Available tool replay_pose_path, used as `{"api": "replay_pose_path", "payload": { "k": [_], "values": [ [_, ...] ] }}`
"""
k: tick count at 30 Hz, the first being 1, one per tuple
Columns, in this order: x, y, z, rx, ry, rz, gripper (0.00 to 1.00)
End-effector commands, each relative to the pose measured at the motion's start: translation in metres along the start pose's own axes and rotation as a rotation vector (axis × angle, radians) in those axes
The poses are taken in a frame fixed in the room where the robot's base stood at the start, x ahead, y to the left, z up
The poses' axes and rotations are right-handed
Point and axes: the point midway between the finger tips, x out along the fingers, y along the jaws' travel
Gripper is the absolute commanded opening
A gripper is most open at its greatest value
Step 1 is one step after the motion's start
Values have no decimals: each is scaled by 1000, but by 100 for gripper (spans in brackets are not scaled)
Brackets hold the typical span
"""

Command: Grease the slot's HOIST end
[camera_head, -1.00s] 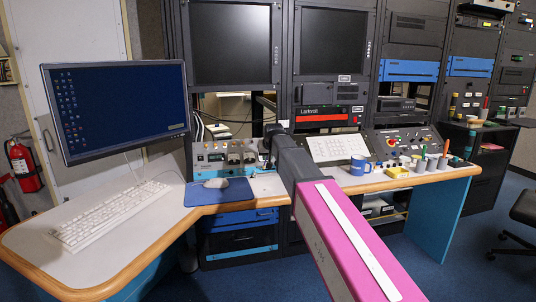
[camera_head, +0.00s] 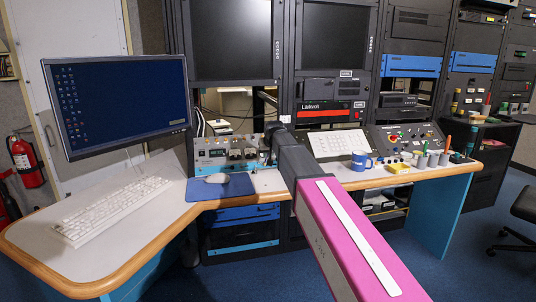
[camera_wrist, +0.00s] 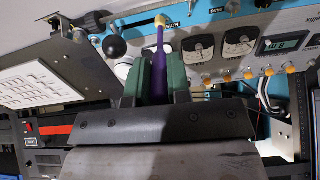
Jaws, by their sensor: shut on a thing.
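In the wrist view, my gripper (camera_wrist: 159,72) is shut on a slim purple stick (camera_wrist: 159,83) with a yellow tip (camera_wrist: 161,20). The tip is over or close to the upper face of the slot console (camera_wrist: 205,22), beside partly covered lettering. I cannot tell whether it touches the slot. A lever with a black ball knob (camera_wrist: 114,46) stands just left of the stick. The slot itself and its HOIST marking are not clearly readable. In the head view, the console (camera_head: 225,152) stands on the desk, and my arm hides part of its right side and the gripper.
Two dial gauges (camera_wrist: 198,48) and several orange knobs lie right of the gripper. A white keypad panel (camera_wrist: 38,83) lies to the left. In the head view, a blue mug (camera_head: 361,161), a yellow sponge-like block (camera_head: 398,167) and several cups stand on the right desk.

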Motion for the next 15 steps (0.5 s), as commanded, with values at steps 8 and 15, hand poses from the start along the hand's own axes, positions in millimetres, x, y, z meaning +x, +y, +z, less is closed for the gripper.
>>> {"api": "replay_pose_path", "payload": {
  "k": [8, 15],
  "values": [
    [4, 0, 0, 0, 0, 0, 1],
    [7, 0, 0, 0, 0, 0, 1]
  ]
}}
